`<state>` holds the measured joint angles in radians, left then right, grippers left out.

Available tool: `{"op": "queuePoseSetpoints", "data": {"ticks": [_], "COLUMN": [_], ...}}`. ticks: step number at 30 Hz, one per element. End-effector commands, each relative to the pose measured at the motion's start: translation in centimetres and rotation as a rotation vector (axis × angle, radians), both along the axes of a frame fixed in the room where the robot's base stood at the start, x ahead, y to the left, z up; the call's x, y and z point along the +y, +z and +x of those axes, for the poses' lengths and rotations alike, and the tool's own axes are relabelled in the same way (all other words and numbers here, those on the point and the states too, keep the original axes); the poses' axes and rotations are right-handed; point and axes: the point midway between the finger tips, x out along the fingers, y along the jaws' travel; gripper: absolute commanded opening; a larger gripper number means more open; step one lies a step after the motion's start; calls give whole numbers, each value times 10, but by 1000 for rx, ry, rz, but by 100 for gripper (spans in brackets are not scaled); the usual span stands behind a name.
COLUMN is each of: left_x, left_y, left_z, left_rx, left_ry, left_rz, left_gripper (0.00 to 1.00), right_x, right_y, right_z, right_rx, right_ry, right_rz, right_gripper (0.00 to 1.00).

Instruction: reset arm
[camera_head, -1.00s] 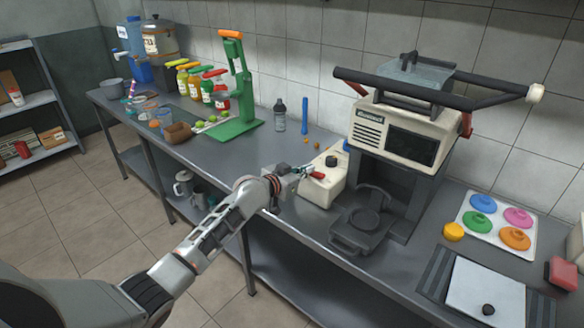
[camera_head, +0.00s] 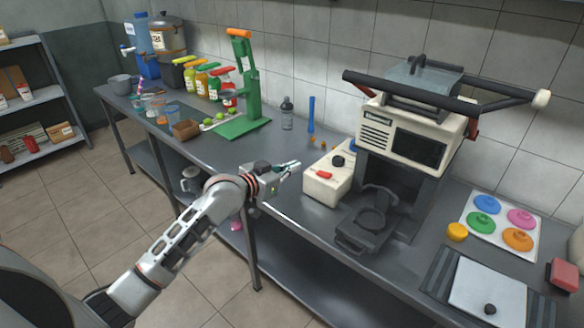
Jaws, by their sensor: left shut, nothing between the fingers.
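My left arm comes in from the lower left. Its gripper (camera_head: 289,168) is shut and empty, over the front part of the steel counter (camera_head: 275,207). The gripper is just left of a cream box with a black knob and a red part (camera_head: 328,176), and appears apart from it. The cream press machine (camera_head: 410,137) with black handle bars stands right of that box. My right gripper is not in view.
A green hand press (camera_head: 247,90), bottles (camera_head: 204,82) and a dispenser (camera_head: 165,38) stand at the counter's back left. A tray of coloured lids (camera_head: 486,235) and a white board (camera_head: 486,291) lie at the right. The floor (camera_head: 100,225) is clear.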

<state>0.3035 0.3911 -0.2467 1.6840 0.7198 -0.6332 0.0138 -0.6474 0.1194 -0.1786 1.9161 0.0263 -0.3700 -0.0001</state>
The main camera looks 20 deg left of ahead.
Motion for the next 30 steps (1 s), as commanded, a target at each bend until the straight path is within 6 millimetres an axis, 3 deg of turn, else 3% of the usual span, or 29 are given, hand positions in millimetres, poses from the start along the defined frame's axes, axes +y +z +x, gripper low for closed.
{"op": "queuePoseSetpoints", "data": {"ticks": [14,17,20,23,30], "left_x": [0,-2,-8,-15,-30], "left_y": [0,-12,-46,-95,-203], "left_z": [-1,-8,-29,-66,-184], "left_rx": [0,12,41,86,200], "left_ry": [0,2,8,20,54], "left_rz": [0,2,11,27,83], "left_gripper": [0,0,0,0,0], "right_x": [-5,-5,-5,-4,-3], "right_y": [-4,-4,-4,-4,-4], "right_z": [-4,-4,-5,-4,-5], "right_rx": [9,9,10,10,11], "right_ry": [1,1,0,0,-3], "right_rz": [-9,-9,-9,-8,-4], "right_gripper": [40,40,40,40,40]}}
